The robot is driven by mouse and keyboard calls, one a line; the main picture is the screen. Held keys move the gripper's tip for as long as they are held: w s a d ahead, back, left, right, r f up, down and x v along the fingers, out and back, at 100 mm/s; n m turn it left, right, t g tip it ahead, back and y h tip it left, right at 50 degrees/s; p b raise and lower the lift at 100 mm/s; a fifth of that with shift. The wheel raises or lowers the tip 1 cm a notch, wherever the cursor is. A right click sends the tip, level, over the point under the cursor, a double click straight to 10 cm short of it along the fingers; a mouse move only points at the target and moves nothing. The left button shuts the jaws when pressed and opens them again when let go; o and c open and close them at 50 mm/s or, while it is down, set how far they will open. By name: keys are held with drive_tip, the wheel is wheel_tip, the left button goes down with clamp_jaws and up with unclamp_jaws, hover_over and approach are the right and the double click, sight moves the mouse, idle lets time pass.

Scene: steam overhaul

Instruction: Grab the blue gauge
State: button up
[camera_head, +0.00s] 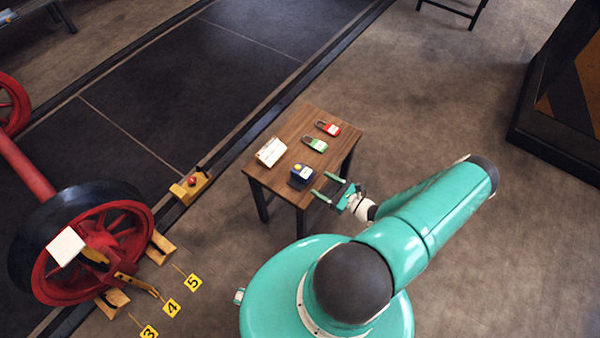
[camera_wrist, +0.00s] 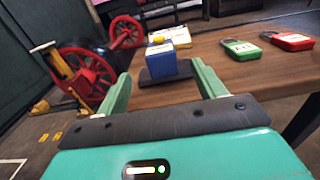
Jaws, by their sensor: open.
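The blue gauge (camera_head: 301,176) is a small blue box with a yellow top, standing near the front edge of a small wooden table (camera_head: 268,182). In the wrist view the blue gauge (camera_wrist: 160,62) stands upright on a dark base, straight ahead, between the lines of my two fingers. My gripper (camera_head: 329,187) is open and empty at the table's front right edge, just right of the gauge. In the wrist view my gripper's green fingers (camera_wrist: 161,82) are spread, with the gauge beyond or at their tips; the exact gap is unclear.
A green padlock (camera_head: 314,144) and a red padlock (camera_head: 328,128) lie farther back on the table. A white tag or card stack (camera_head: 270,151) lies at its left. A red-spoked wheelset (camera_head: 100,245) and numbered yellow markers (camera_head: 171,307) are at the left.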

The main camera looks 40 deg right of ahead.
sight(302, 170)
drive_tip(key=x, duration=1)
drive_tip(key=shift+r, duration=0.1)
drive_tip(key=c, duration=1.3)
drive_tip(key=shift+d, duration=0.1)
